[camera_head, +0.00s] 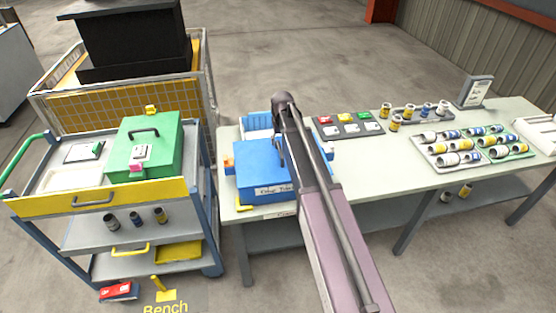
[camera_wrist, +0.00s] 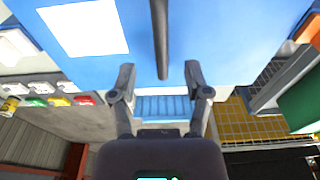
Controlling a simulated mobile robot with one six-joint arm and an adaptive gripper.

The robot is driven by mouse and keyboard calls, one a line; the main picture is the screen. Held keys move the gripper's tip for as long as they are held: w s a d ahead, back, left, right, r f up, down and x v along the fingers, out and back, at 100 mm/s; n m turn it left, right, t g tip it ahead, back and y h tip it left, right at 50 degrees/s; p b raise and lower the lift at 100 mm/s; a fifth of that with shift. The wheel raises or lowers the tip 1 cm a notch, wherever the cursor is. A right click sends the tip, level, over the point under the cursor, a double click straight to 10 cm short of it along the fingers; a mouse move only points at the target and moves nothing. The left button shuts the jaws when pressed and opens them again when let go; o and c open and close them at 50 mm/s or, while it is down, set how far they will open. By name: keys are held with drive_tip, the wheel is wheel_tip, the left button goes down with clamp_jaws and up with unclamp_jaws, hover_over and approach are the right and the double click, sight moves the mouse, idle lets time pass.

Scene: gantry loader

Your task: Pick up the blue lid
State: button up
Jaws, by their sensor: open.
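The blue lid (camera_head: 256,160) lies on a blue box at the left end of the pale bench, its right part hidden behind my arm. In the wrist view the lid (camera_wrist: 220,35) fills the top, with a white label (camera_wrist: 85,28) and a dark bar handle (camera_wrist: 160,40). My gripper (camera_wrist: 159,73) is open, one finger on each side of the handle's near end, with a gap on both sides. In the head view my arm mostly hides the gripper and handle.
A grey cart (camera_head: 70,235) with a green lidded box (camera_head: 141,152) stands left of the bench (camera_head: 360,160). A blue ribbed bin (camera_head: 257,122) sits behind the blue box. Trays of cans (camera_head: 458,150) and coloured blocks (camera_head: 345,119) lie to the right.

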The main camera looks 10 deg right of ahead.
sight(280, 148)
idle(0.3)
drive_tip(key=shift+w+a+f+b, duration=0.1)
drive_tip(key=shift+w+f+b, duration=0.05)
drive_tip(key=shift+f+b, duration=1.2)
drive_tip(key=shift+w+f+b, duration=0.15)
drive_tip(key=shift+f+b, duration=1.1)
drive_tip(key=shift+b, duration=0.05)
clamp_jaws()
